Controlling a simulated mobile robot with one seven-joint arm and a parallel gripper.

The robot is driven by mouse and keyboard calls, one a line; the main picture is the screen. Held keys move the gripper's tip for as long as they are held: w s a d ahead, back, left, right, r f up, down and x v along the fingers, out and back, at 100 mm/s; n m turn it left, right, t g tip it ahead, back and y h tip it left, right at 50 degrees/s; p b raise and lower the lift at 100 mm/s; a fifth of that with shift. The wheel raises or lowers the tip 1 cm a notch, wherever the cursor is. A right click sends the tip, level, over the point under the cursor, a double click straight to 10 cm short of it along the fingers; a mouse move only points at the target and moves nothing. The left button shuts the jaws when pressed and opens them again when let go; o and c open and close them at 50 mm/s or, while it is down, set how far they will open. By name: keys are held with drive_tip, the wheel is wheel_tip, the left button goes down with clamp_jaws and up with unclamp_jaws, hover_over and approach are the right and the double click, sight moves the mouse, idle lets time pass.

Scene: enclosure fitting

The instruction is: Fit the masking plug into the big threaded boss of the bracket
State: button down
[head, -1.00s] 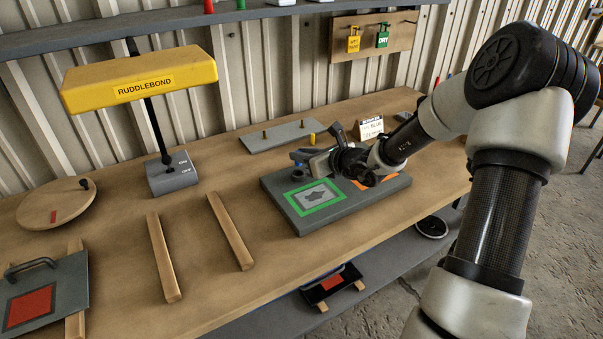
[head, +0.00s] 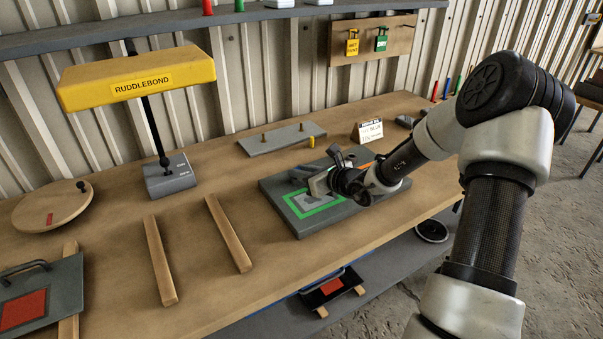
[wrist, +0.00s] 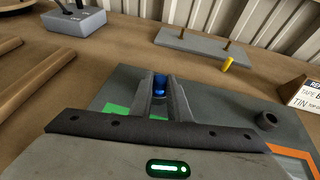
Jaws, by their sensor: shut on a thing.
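My gripper (head: 308,180) is low over the green-framed area (head: 300,211) of a dark grey board on the bench. In the wrist view its two fingers (wrist: 161,92) are shut on a blue plug (wrist: 160,84). In the head view the plug cannot be made out behind the fingers. A dark round hollow part (wrist: 267,120) stands on the board right of the fingers, near an orange frame.
A grey plate with two pegs (head: 281,138) lies behind the board, with a yellow plug (head: 311,142) beside it. A small sign (head: 370,132) stands behind right. Two wooden rails (head: 228,233) and a yellow-topped lamp (head: 138,82) are at left. Bench near the rails is clear.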

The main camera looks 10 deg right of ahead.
drive_tip(key=c, duration=1.8)
unclamp_jaws()
drive_tip(key=shift+s+f, duration=0.1)
drive_tip(key=shift+f, duration=0.2)
drive_tip(key=shift+c, duration=0.2)
drive_tip(key=shift+o, duration=0.9)
drive_tip(key=shift+f, duration=0.2)
drive_tip(key=shift+s+a, duration=0.1)
drive_tip(key=shift+a, duration=0.05)
drive_tip(key=shift+r+p, duration=0.3)
drive_tip(key=shift+p, duration=0.15)
drive_tip(key=shift+s+r, duration=0.15)
drive_tip(key=shift+r, duration=0.1)
drive_tip(key=v, duration=0.4)
drive_tip(key=p+v, duration=0.1)
drive_tip(key=v, duration=0.6)
drive_tip(key=shift+d+r+p, duration=0.35)
drive_tip(key=shift+r, duration=0.05)
